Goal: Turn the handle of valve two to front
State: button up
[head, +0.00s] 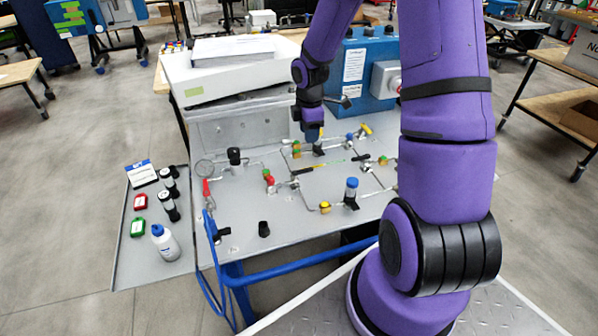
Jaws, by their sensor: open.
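The grey panel (300,225) carries thin metal tubing with several small valves. No label is readable, so I cannot tell which one is valve two. Valve parts include a red handle (206,188) at the left, a red-and-green valve (269,179) near the middle, a green-and-yellow valve (296,149) behind it, and a yellow handle (365,130) at the back right. My gripper (318,146) points down over the back middle of the panel, just right of the green-and-yellow valve. It is open; its fingertips are small and partly dark, and contact cannot be told.
A blue box (370,70) with a grey switch stands behind the panel; a white tray (225,70) is at the back left. A blue-capped cylinder (351,192) rises from the panel. A side shelf (140,265) holds a white bottle (165,243). My arm hides the panel's right side.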

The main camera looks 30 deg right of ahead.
aim_at(306, 170)
jog(key=shift+n, duration=0.4)
jog(key=f, duration=1.3)
jog(key=shift+a, duration=0.3)
jog(key=shift+c, duration=0.4)
grip_shut()
